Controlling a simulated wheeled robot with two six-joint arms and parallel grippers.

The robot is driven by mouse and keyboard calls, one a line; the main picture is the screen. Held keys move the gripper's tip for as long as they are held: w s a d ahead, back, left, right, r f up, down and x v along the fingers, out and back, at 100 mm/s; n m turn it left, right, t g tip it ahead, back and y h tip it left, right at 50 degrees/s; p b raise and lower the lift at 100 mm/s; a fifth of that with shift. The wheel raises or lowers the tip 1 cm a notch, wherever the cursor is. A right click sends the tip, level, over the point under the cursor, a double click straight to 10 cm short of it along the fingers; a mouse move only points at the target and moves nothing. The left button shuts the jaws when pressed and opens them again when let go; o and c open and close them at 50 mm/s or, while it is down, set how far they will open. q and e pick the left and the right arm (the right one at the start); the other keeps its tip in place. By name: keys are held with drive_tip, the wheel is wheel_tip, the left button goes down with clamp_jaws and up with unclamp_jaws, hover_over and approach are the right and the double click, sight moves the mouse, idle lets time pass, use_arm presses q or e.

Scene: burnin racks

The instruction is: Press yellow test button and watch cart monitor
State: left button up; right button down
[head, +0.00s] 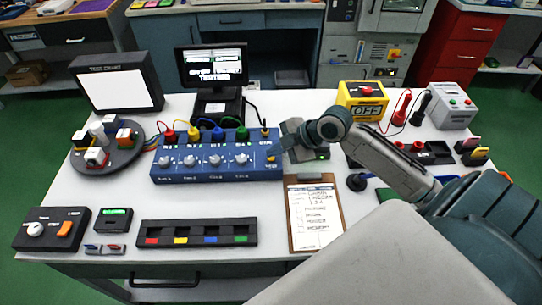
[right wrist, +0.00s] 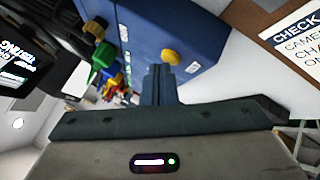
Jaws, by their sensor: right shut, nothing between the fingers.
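The blue test box (head: 215,172) stands mid-table with a row of white dials and coloured plugs. The yellow button (head: 270,158) is at its right end; it shows as a round yellow cap in the right wrist view (right wrist: 170,57). My right gripper (head: 275,150) is shut and empty, its fingertips right at the button; I cannot tell whether they touch it. The monitor (head: 213,67) stands behind the box, lit with white text on black; its last line seems to read "TESTING". It shows partly in the right wrist view (right wrist: 15,65). My left gripper is not in view.
A clipboard (head: 314,217) lies in front of my right forearm. A yellow OFF box (head: 362,101) and red and black probes stand to the right. A turntable of blocks (head: 108,152) and a test chart (head: 117,83) are at left. A slotted black tray (head: 197,233) lies in front.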

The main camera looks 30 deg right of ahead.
idle(0.5)
drive_tip(key=shift+r+p, duration=0.65)
drive_tip(key=shift+r, duration=0.15)
wheel_tip(320, 180, up, 5)
drive_tip(key=p, duration=0.3)
drive_tip(key=shift+p, duration=0.35)
idle(0.6)
